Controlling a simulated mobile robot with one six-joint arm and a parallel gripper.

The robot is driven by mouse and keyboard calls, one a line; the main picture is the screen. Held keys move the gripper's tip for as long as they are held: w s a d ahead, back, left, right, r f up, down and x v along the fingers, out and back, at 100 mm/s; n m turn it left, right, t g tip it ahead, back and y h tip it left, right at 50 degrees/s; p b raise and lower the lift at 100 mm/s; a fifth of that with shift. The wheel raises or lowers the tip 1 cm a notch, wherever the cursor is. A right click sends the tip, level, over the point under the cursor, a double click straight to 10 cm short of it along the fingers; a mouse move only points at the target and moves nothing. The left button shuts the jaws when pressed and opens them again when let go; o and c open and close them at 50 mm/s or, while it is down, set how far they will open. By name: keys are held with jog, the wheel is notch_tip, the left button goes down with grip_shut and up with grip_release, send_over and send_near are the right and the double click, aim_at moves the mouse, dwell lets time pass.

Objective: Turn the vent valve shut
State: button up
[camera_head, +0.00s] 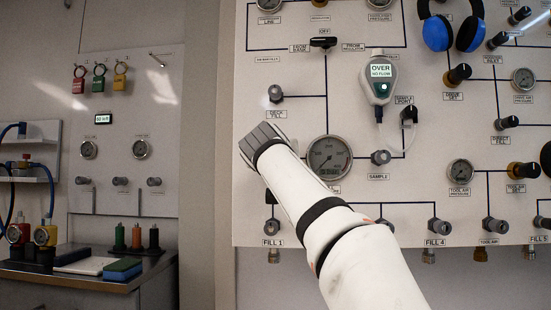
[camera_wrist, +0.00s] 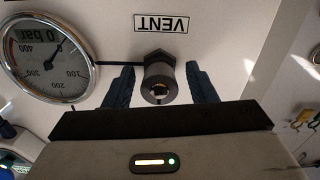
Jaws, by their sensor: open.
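The vent valve (camera_wrist: 158,77) is a dark hexagonal fitting with a round metal knob, on the light panel beside its VENT label (camera_wrist: 161,22). In the wrist view the label appears upside down. My gripper (camera_wrist: 157,84) is open, with one dark blue finger on each side of the valve knob. Gaps show between the fingers and the knob, so I see no grip on it. In the head view my gripper (camera_head: 262,140) is at the panel, left of the large gauge, and my arm hides the vent valve.
The large gauge (camera_head: 329,157) is close to the right of my gripper; the wrist view shows it reading near 0 bar (camera_wrist: 48,55). The deck fill valve (camera_head: 275,94) is just above. The sample valve (camera_head: 380,157) and a hand-held meter (camera_head: 379,82) are farther right.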

jog(key=s+b, duration=0.1)
jog(key=s, duration=0.6)
jog(key=shift+s+a, duration=0.15)
jog(key=shift+s, duration=0.25)
jog(key=s+d+f+g+h+p, duration=0.1)
jog(key=s+d+f+g+p, duration=0.5)
jog(key=p, duration=0.5)
jog(key=s+d+f+g+p, duration=0.1)
jog(key=d+f+g+p, duration=0.25)
jog(key=d+p, duration=0.55)
jog(key=s+d+f+g+p, duration=0.1)
jog(key=s+f+g+p, duration=0.1)
jog(key=s+p, duration=0.3)
jog(key=s+d+f+g+y+p, duration=0.1)
jog(key=s+f+p, duration=0.3)
jog(key=s, duration=0.5)
jog(key=s+d+f+m+g+p, duration=0.1)
jog(key=s+d+f+g+p, duration=0.1)
jog(key=s+p, duration=0.5)
jog(key=shift+d+f+g+y, duration=0.25)
jog(key=shift+f+g, duration=0.2)
jog(key=shift+f, duration=0.5)
